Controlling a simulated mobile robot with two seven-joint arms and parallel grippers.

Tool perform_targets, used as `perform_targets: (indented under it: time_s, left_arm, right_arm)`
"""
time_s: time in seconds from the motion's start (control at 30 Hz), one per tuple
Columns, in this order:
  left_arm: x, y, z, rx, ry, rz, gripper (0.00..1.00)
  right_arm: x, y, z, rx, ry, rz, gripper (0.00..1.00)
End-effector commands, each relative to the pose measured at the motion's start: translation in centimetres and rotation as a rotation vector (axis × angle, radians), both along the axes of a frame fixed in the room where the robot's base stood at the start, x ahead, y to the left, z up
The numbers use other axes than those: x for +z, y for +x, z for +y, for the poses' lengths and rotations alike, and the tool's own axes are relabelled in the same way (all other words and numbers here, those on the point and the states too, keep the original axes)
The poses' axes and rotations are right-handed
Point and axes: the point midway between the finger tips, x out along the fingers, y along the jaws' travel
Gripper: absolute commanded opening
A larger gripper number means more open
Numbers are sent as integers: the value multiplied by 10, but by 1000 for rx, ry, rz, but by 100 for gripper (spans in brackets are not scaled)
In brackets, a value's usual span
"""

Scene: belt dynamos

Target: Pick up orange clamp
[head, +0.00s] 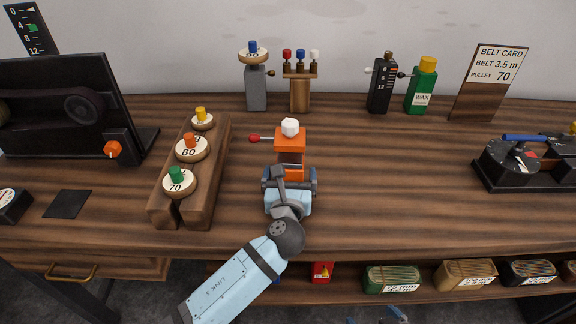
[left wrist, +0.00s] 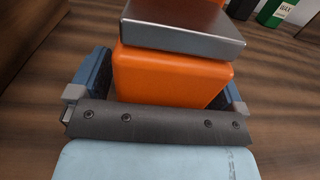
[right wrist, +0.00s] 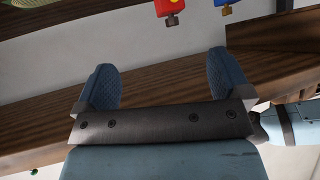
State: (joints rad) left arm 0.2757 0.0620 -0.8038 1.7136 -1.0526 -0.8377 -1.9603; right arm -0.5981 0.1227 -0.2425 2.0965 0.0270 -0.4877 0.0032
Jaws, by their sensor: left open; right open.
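The orange clamp (head: 290,145) stands upright on the bench near the middle, with a white knob on top, a red-tipped lever to its left and a grey metal part. My left gripper (head: 289,180) is open around its lower part, one finger on each side. In the left wrist view the clamp's orange body (left wrist: 170,75) is between the fingers, under a grey metal block; contact cannot be told. My right gripper (right wrist: 165,85) is open with nothing between its fingers, low in front of the bench edge.
A wooden rack (head: 165,200) with numbered pulleys stands left of the clamp. Behind are a grey post (head: 256,90), a wooden stand (head: 300,95) and a green wax bottle (head: 422,88). A black device (head: 520,170) is at right. Bench right of the clamp is clear.

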Motion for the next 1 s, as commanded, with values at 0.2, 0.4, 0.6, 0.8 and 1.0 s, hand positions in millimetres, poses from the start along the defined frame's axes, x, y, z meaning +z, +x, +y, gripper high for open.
perform_targets:
  time_s: [0.2,0.4,0.6,0.8,1.0]
  left_arm:
    - [0,0,0,0,0,0,50]
    - [2,1,0,0,-1,-3,18]
    - [3,1,0,0,-1,-3,18]
    - [17,1,0,1,-2,-5,18]
    - [52,1,0,0,-4,-7,18]
  right_arm:
    - [-7,-8,-1,0,-3,20,96]
    - [-12,-10,-2,0,-6,31,96]
    - [-11,-9,-2,0,-7,27,96]
    - [-5,-7,-2,0,-5,24,96]
    - [3,-6,-3,-3,-1,26,96]
